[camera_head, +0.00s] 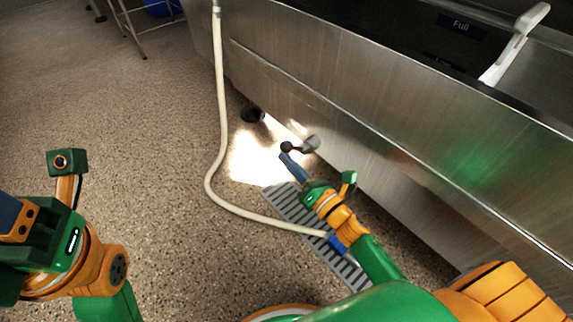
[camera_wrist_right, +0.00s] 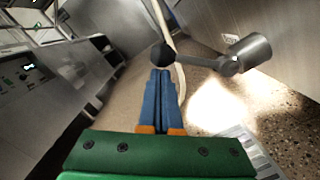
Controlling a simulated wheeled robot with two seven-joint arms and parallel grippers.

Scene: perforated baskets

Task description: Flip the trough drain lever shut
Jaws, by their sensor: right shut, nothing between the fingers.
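The drain lever is a short arm with a black ball knob (camera_head: 286,147), joined to a grey metal outlet pipe (camera_head: 311,143) below the steel trough (camera_head: 350,85). In the right wrist view, the knob (camera_wrist_right: 163,54) stands just beyond my fingertips, and the lever runs right to the pipe (camera_wrist_right: 248,55). My right gripper (camera_head: 284,157) is shut and empty, its blue fingers (camera_wrist_right: 160,72) together close to the knob. I cannot tell whether they touch it. My left gripper (camera_head: 8,213) is at the left edge, partly cut off, away from the trough.
A pale hose (camera_head: 215,150) hangs from the trough side and curves over the speckled floor toward my right arm. A slotted floor grate (camera_head: 282,207) lies under that arm. A black trough foot (camera_head: 252,114) stands near the lever. Open floor lies to the left.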

